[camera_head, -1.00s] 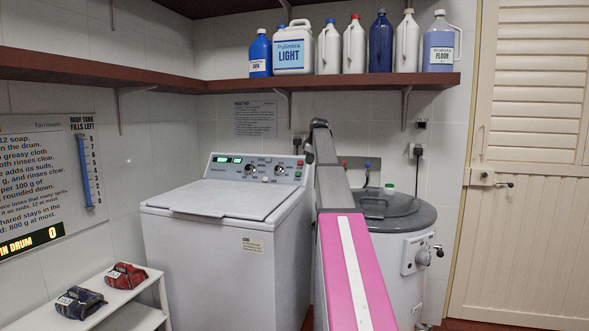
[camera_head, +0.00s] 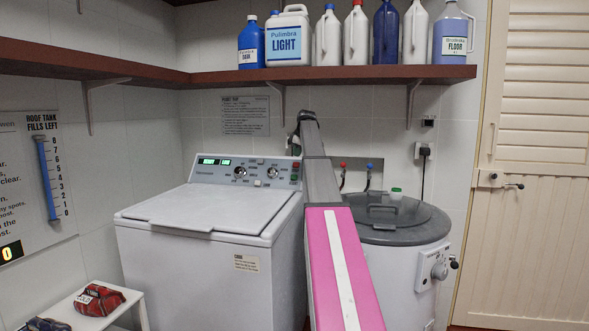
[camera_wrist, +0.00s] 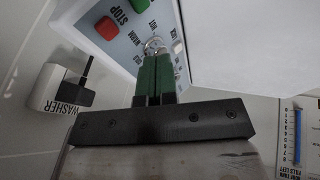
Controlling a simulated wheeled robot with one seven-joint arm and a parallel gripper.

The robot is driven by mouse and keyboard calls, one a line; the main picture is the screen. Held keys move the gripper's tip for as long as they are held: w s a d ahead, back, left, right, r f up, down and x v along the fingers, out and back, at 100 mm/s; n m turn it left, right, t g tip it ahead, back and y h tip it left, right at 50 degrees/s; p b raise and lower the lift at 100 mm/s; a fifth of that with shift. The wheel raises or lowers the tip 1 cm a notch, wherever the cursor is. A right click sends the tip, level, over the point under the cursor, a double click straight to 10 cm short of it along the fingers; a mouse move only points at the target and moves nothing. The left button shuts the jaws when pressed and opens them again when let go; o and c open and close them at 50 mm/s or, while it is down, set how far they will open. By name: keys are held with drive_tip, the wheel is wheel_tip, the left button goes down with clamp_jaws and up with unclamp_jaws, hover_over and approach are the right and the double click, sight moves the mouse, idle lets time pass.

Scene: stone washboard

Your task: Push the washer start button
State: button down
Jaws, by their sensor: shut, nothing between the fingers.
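The white washer (camera_head: 200,275) stands against the wall, lid closed, its rear control panel (camera_head: 215,172) lit with green displays. Near the panel's right end are a red button (camera_head: 296,166) and, below it, a green button (camera_head: 295,177). The wrist view shows the red button (camera_wrist: 107,28) and green button (camera_wrist: 139,5) with a STOP label between them. My gripper (camera_wrist: 156,57) is shut and empty, its green fingers pointing at the panel close to a silver round knob (camera_wrist: 153,45); I cannot tell whether they touch. Both buttons lie left of the fingertips, apart from them.
A white outlet with a WASHER plug (camera_wrist: 72,88) is on the wall beside the panel. A grey-lidded tub (camera_head: 400,225) stands right of the washer. A shelf (camera_head: 380,75) with several bottles runs above. A low white bench (camera_head: 95,315) holds cloth bundles.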

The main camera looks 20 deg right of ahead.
approach(293, 178)
wheel_tip(293, 178, down, 3)
drive_tip(key=a, duration=0.2)
drive_tip(key=shift+w+d+f, duration=0.15)
drive_tip(key=shift+w+f, duration=0.15)
drive_tip(key=shift+w, duration=0.2)
drive_tip(key=shift+w+d+f, duration=0.2)
drive_tip(key=shift+w+f, duration=0.15)
drive_tip(key=shift+w, duration=0.15)
drive_tip(key=shift+w+d+f, duration=0.35)
drive_tip(key=shift+w+f, duration=0.15)
drive_tip(key=shift+f, duration=0.05)
